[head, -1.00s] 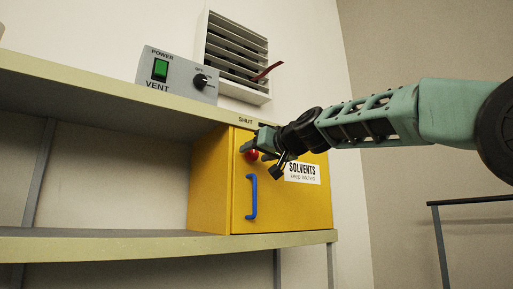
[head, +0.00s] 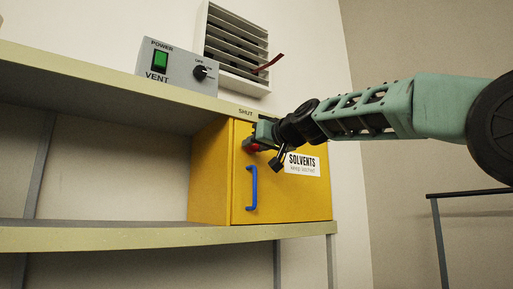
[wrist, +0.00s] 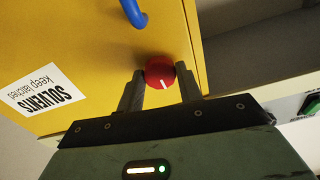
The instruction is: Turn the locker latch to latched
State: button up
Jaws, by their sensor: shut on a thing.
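The yellow locker (head: 285,200) sits on the shelf with its door flush in its frame. Its latch is a round red knob (head: 255,147) at the door's upper left, partly hidden by my gripper in the head view. In the wrist view the red knob (wrist: 160,70) sits between my fingertips and shows a white pointer line toward the bottom of the picture. My gripper (wrist: 160,88) is shut on the knob; it also shows in the head view (head: 262,146). A blue handle (head: 252,188) is below the knob.
A white SOLVENTS label (head: 303,164) is on the door. A grey vent box (head: 178,72) with a green switch and black dial stands on the upper shelf (head: 110,95), near a wall vent (head: 235,50) with a red strip. The shelf space left of the locker is empty.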

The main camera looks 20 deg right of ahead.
jog(key=n+b, duration=0.3)
jog(key=n, duration=0.1)
jog(key=shift+f, duration=0.2)
jog(key=n+b, duration=0.2)
jog(key=n, duration=0.2)
jog(key=shift+r+n+b, duration=0.1)
jog(key=shift+n+b, duration=0.2)
jog(key=shift+b, duration=0.05)
jog(key=n+b, duration=0.1)
jog(key=n, duration=0.3)
jog(key=shift+r+n+b, duration=0.1)
jog(key=shift+n+b, duration=0.3)
jog(key=shift+n, duration=1.9)
jog(key=o, duration=1)
